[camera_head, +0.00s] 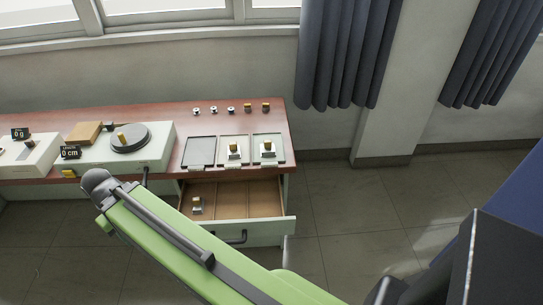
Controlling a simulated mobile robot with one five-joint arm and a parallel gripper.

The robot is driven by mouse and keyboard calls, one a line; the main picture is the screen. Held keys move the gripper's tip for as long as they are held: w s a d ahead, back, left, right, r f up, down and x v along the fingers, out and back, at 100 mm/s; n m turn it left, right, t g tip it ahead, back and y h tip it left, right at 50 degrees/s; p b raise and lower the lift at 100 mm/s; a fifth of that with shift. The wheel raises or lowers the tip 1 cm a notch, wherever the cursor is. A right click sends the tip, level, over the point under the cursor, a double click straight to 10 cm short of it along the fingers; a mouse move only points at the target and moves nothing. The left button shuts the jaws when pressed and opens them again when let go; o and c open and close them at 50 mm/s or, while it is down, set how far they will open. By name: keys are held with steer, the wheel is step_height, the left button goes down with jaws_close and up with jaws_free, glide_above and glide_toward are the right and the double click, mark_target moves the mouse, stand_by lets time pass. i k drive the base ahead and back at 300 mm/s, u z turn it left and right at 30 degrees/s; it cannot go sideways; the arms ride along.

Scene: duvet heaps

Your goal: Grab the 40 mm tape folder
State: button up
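Several small metal pieces that could be tape folders stand on the red-brown worktop (170,113). A back row has silver pieces (214,110) and two yellow-brown pieces (265,107). One white and yellow piece (234,150) sits on the middle tray and another (268,149) on the right tray. A further small piece (197,206) lies in the open drawer (250,199), at its left. No size marks are readable, so I cannot tell which is the 40 mm one. My green arm crosses the lower front; my gripper does not show.
The left tray (199,152) is empty. A pale device with a dark round plate (130,138), a yellow block and a "0 cm" display (71,152) stands left, beside a "0 g" scale (30,155). The open drawer juts forward. Tiled floor right is clear.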

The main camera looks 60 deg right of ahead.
mark_target(267, 149)
steer(key=z, duration=0.15)
steer(key=i, duration=0.95)
steer(key=u, duration=0.05)
